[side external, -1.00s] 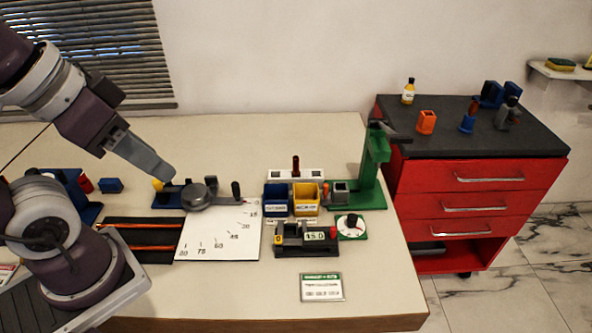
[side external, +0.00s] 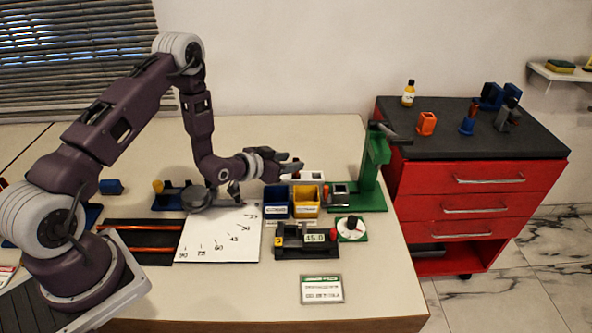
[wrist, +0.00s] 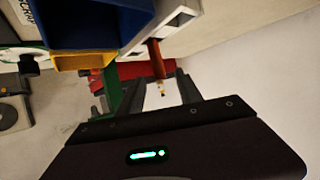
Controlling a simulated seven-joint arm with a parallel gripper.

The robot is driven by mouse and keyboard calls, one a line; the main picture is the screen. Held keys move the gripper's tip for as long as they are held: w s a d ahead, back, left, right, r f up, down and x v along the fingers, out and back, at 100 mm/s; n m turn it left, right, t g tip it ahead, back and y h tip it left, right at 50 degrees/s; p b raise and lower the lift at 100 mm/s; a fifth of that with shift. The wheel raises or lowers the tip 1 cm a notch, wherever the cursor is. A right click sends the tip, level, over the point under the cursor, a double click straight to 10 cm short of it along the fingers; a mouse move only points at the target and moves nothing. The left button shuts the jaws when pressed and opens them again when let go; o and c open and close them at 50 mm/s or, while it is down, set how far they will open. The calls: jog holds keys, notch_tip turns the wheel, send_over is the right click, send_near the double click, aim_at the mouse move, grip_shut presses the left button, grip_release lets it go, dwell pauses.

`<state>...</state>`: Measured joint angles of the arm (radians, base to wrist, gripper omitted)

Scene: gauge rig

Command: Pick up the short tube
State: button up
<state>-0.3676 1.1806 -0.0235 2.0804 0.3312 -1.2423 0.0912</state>
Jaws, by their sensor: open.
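A short red-brown tube (wrist: 156,60) stands in a white rack (wrist: 140,25) in the wrist view. The white rack also shows in the side external view (side external: 314,176), behind the blue and yellow bins. The tube's end appears in line with the gap between the fingertips. I cannot tell whether it is inside the gap. Nothing is gripped.
The blue bin (side external: 276,205) and yellow bin (side external: 306,200) stand just in front of the rack. A green stand (side external: 374,170) rises to its right. A round grey dial fixture (side external: 195,198) sits left, below my forearm. A red drawer cabinet (side external: 478,190) stands farther right.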

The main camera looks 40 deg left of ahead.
aim_at(296, 173)
jog(key=shift+s+f, duration=0.25)
jog(key=shift+f, duration=0.65)
jog(key=shift+w+f+t, duration=0.1)
jog(key=shift+f+t, duration=0.1)
jog(key=shift+t, duration=0.1)
jog(key=x, duration=0.6)
jog(key=shift+w+f, duration=0.1)
jog(key=shift+w, duration=0.25)
grip_shut()
